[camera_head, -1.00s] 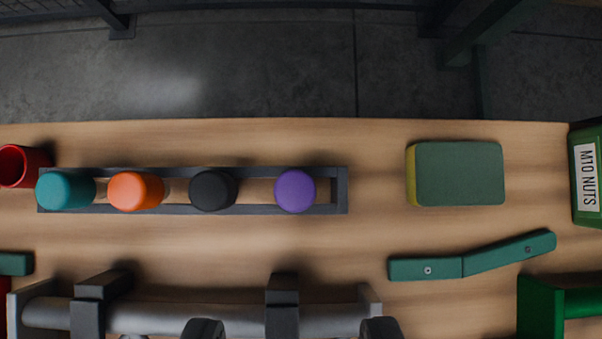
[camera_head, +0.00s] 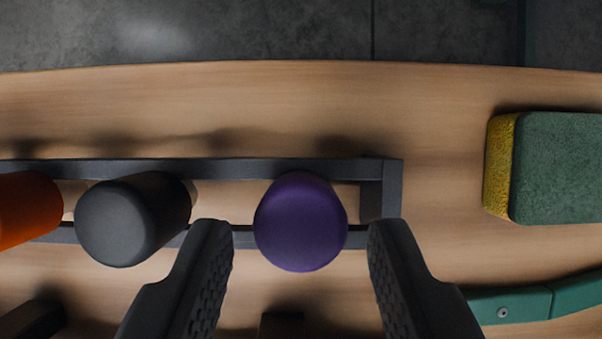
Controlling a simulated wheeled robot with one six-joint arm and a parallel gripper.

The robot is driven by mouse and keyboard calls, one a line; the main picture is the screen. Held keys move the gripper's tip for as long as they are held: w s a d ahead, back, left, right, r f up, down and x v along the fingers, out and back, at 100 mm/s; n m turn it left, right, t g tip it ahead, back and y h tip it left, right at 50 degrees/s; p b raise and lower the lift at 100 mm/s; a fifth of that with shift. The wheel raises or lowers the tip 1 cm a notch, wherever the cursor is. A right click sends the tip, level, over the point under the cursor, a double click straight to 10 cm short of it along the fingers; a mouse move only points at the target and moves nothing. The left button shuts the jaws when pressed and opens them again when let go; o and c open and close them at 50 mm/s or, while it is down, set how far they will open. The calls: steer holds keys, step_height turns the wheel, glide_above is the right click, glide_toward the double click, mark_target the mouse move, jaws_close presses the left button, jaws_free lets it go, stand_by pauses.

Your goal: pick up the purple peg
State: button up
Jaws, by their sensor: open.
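The purple peg (camera_head: 300,222) stands in the dark rack (camera_head: 392,190), near its right end, and I see mostly its round top. My gripper (camera_head: 300,236) is open, with one dark finger to the left of the peg and one to the right. There is a gap between each finger and the peg, and neither seems to touch it. The peg's lower part is hidden under its top.
A black peg (camera_head: 118,225) stands in the rack just left of my left finger, and an orange peg (camera_head: 22,208) is at the left edge. A green and yellow sponge (camera_head: 558,168) and a green hinged strip (camera_head: 510,305) lie to the right. The wooden table (camera_head: 440,110) is bare behind the rack.

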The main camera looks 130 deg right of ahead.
mark_target(301, 232)
steer(key=x, duration=0.3)
steer(key=shift+f, duration=0.15)
steer(key=c, duration=0.8)
steer(key=shift+o, duration=0.2)
step_height(301, 232, up, 15)
stand_by(0.5)
